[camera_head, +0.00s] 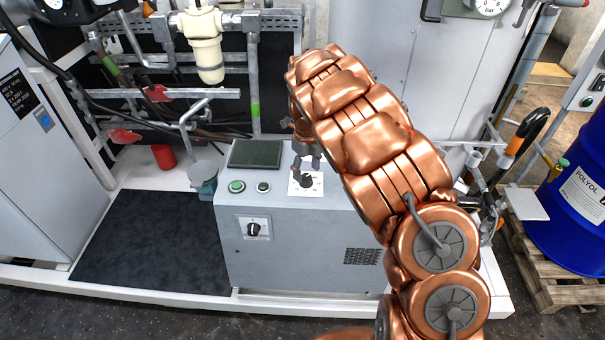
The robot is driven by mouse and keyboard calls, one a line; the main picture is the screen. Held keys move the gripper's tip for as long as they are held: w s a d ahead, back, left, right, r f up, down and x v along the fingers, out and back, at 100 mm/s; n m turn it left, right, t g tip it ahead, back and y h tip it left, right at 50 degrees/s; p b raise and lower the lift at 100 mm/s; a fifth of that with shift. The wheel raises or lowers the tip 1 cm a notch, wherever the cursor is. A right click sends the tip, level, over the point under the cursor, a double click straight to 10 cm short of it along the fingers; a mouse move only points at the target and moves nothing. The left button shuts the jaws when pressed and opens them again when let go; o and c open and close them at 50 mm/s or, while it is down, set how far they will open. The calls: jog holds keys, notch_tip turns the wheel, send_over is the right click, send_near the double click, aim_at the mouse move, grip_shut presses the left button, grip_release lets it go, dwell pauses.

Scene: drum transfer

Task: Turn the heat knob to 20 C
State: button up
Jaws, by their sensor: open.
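A black knob (306,181) sits on a white dial plate (294,189) on the top of the grey control cabinet (290,255). The markings on the plate are too small to read. A second black knob (253,229) is on a white plate on the cabinet's front face. I cannot tell from labels which is the heat knob. My gripper (306,164) is above the top knob, pointing down, with its fingers apart. It is small in view and partly hidden by my copper-coloured arm; I cannot tell whether its fingertips touch the knob.
Two green buttons (237,186) and a dark screen (255,153) are left of the dial plate. A teal cup-like container (205,183) and a red cup (164,157) stand left of the cabinet. A blue drum (575,205) stands on a pallet at right. Pipes and a white filter (205,50) are behind.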

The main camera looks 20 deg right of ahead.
aim_at(305, 176)
jog(key=shift+f+p, duration=0.35)
jog(key=shift+f, duration=1.2)
jog(key=c, duration=1.1)
jog(key=shift+a, duration=0.2)
jog(key=shift+c, duration=0.3)
